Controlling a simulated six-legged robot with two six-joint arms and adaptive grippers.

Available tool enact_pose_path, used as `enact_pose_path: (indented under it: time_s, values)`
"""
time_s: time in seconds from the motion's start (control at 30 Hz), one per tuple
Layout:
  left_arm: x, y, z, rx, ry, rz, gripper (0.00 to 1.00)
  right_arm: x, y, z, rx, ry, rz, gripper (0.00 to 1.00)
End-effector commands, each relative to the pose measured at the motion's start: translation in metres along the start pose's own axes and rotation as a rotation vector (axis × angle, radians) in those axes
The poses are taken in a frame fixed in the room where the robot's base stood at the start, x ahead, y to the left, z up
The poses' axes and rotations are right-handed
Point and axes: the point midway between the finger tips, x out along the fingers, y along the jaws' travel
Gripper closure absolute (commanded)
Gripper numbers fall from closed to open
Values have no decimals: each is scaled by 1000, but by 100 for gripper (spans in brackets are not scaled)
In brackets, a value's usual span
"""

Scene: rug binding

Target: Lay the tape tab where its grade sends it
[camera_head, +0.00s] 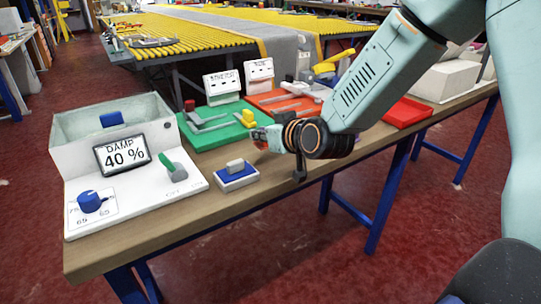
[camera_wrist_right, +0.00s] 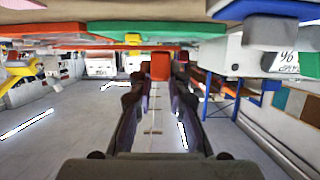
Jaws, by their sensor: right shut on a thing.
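My right gripper (camera_head: 265,138) reaches in from the right and hovers near the front edge of the green tray (camera_head: 193,137). It is shut on a small red piece, which I take to be the tape tab (camera_wrist_right: 160,67); in the right wrist view it sits between the fingertips (camera_wrist_right: 158,86). Behind the green tray stands a white label holder (camera_head: 222,86); a second one (camera_head: 260,73) stands behind the orange tray (camera_head: 277,100). Their lettering is too small to read surely. A white box with a display (camera_head: 122,153) reads "DAMP 40 %". My left gripper is out of view.
A blue knob (camera_head: 90,201) and a green lever (camera_head: 171,167) are on the white box's base. A small white-and-blue block (camera_head: 236,177) lies near the bench's front edge. A red tray (camera_head: 407,112) is at the right. The front left strip of wooden bench (camera_head: 150,235) is bare.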

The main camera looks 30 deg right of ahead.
Motion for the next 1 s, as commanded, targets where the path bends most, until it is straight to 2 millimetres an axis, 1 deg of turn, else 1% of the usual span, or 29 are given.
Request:
enact_pose_path:
  time_s: [0.03,0.23,0.43,0.7,0.87,0.9,1.0]
  values:
    - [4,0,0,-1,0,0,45,3,0,7,-1,0,0,100]
    - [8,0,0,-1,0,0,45,7,0,19,1,1,1,100]
    - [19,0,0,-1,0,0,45,17,-1,45,1,-1,2,100]
    - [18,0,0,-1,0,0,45,17,-2,46,1,2,1,100]
    - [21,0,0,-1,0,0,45,18,-2,50,1,2,1,100]
    - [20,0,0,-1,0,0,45,18,-2,49,1,2,1,82]
    - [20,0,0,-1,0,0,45,18,-2,49,1,2,1,73]
